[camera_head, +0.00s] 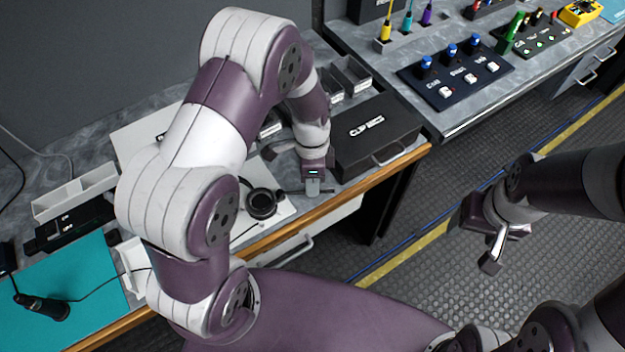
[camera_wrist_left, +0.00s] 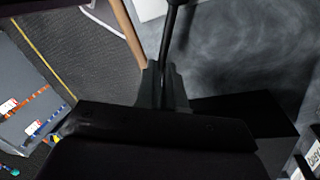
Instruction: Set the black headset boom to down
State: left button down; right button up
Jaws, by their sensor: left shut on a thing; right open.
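The black headset (camera_head: 262,204) lies on a white surface at the worktop's front, with one round ear cup showing. The rest of it is hidden behind my left arm. My left gripper (camera_head: 313,187) is just right of the ear cup, low near the wooden front edge. In the left wrist view my left gripper (camera_wrist_left: 163,90) is shut on the thin black boom (camera_wrist_left: 168,42), which runs up from between the fingertips to a thicker black part at the top edge. My right gripper (camera_head: 492,252) is open and empty over the floor, away from the worktop.
A black lidded case (camera_head: 378,145) stands close right of my left gripper. Small grey bins (camera_head: 350,75) sit behind it. A teal mat (camera_head: 65,290) lies at the left. A second bench with a switch panel (camera_head: 455,72) is at the back right. Floor between is clear.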

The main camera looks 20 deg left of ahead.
pick_arm(q)
jog(key=c, duration=1.2)
grip_release()
jog(key=shift+a, duration=0.1)
jog(key=r, duration=0.4)
jog(key=w+r, duration=0.1)
jog(key=r, duration=0.3)
jog(key=w+r, duration=0.1)
jog(key=r, duration=0.3)
jog(key=shift+w+a+r+p, duration=0.1)
jog(key=shift+a+r+p, duration=0.1)
jog(key=shift+a+p, duration=0.2)
